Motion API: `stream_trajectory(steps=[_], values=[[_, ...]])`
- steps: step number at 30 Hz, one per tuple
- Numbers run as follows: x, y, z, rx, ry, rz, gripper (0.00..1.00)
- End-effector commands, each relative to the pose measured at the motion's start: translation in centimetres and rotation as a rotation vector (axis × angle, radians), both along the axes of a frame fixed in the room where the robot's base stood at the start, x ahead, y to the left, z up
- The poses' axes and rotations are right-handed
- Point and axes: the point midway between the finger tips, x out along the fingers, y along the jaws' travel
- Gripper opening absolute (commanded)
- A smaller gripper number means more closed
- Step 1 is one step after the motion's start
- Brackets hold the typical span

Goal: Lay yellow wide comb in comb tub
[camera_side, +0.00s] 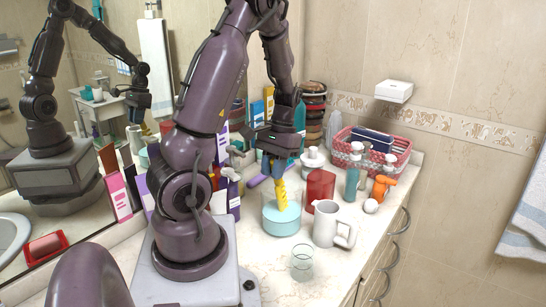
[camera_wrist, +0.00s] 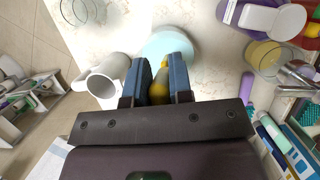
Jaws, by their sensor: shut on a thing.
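The yellow wide comb (camera_side: 281,195) hangs roughly upright below my gripper (camera_side: 279,168). My gripper is shut on its upper end. In the wrist view the comb (camera_wrist: 160,85) shows between the two blue-grey fingers (camera_wrist: 160,80). The comb tub is a round, pale blue tub (camera_side: 281,222) on the counter, under my gripper. The comb's lower end overlaps the tub's mouth in the side view; how deep it reaches is unclear. In the wrist view the tub (camera_wrist: 168,43) lies just beyond the fingertips, partly hidden by them.
A clear glass (camera_side: 302,262) stands in front. Bottles and a pink basket (camera_side: 398,150) crowd the back right. The front counter is mostly clear.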

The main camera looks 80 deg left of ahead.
Motion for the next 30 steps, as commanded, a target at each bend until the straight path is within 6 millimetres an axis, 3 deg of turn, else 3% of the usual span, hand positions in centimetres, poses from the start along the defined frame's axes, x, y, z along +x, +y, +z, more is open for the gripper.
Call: stream_trajectory(steps=[15, 16, 19, 30], values=[[-0.03, -0.02, -1.14, 0.000, 0.000, 0.000, 0.00], [-0.03, -0.02, -1.14, 0.000, 0.000, 0.000, 0.25], [-0.02, -0.01, -1.13, 0.000, 0.000, 0.000, 0.48], [-0.02, -0.01, -1.12, 0.000, 0.000, 0.000, 0.50]])
